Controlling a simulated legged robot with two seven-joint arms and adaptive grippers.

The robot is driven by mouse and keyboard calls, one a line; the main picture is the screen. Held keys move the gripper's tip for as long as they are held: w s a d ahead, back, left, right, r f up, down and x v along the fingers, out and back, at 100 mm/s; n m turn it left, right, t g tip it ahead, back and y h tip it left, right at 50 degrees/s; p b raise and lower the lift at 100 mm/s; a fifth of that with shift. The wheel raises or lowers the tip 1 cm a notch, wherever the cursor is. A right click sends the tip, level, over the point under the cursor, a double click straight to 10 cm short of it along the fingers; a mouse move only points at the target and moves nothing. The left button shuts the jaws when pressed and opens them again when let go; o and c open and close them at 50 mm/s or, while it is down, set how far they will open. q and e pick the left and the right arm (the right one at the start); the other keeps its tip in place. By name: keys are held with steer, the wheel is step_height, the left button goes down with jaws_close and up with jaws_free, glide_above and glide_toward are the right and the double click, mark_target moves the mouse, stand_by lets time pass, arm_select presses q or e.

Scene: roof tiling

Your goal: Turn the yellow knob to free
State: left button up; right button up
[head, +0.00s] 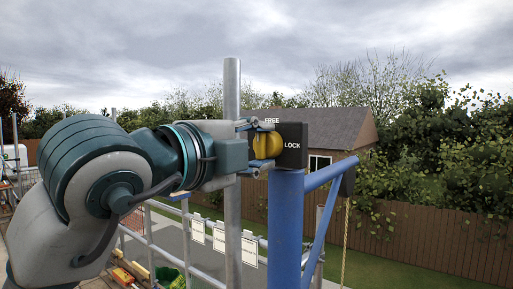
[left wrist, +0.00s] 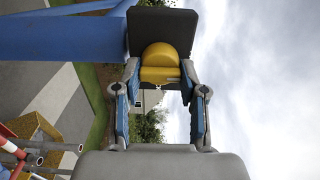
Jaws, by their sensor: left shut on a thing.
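The yellow knob (head: 268,146) sits on the face of a dark box (head: 292,146) on top of a blue post (head: 285,230). The box carries the word FREE at the top and LOCK at the right. My left gripper (head: 258,145) reaches in from the left and is shut on the knob, one finger above and one below it. In the left wrist view the knob (left wrist: 160,62) shows between the two fingertips, with the dark box (left wrist: 160,32) behind it. The knob's exact pointing direction is hard to tell. My right gripper is not in view.
A grey scaffold pole (head: 232,90) stands upright close behind my left wrist. A blue brace (head: 327,172) runs off the post, with a rope (head: 345,235) hanging at its right. Guard rails with white signs (head: 222,240) are below. Open air lies to the right.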

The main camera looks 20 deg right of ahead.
arm_select(q)
steer(key=shift+w+d+f, duration=0.1)
steer(key=shift+w+f, duration=0.05)
steer(key=shift+f, duration=0.1)
steer(key=o, duration=1.1)
steer(key=shift+o, duration=0.2)
steer(key=shift+w+d, duration=0.2)
steer(key=shift+w, duration=0.1)
steer(key=shift+d, duration=0.1)
steer(key=shift+s+r, duration=0.15)
steer(key=shift+s, duration=0.1)
steer(key=v, duration=1.1)
steer(key=shift+a, duration=0.5)
steer(key=shift+d, duration=0.2)
